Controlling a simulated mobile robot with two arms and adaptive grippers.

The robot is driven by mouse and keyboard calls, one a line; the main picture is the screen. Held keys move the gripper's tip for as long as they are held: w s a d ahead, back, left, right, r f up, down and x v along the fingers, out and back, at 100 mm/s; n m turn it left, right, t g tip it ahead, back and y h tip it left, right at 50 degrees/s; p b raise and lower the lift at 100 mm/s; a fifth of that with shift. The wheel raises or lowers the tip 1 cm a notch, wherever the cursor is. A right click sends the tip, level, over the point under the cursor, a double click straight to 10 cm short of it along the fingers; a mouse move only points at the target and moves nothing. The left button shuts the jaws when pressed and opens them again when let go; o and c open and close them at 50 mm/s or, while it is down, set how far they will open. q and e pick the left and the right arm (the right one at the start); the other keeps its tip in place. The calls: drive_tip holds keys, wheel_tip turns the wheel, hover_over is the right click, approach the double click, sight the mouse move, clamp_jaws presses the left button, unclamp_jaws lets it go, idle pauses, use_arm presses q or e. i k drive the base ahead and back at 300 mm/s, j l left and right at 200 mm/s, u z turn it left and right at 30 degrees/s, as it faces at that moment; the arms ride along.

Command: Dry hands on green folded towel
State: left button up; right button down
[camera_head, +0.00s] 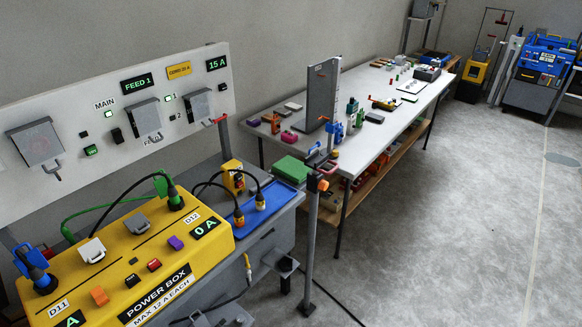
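I cannot make out either of my grippers in this view.
A yellow power box (165,262) with plugs and cables fills the lower left. A wall panel (120,118) with switches stands behind it. A grey post (311,240) rises before the table's near end. Tools stand along the table. The floor (460,220) at right is clear.

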sight(292, 169)
drive_tip(key=i+l, duration=0.35)
drive_tip(key=i, duration=0.2)
drive_tip(key=i+l, duration=0.4)
drive_tip(key=i+z, duration=0.05)
drive_tip(key=i, duration=0.05)
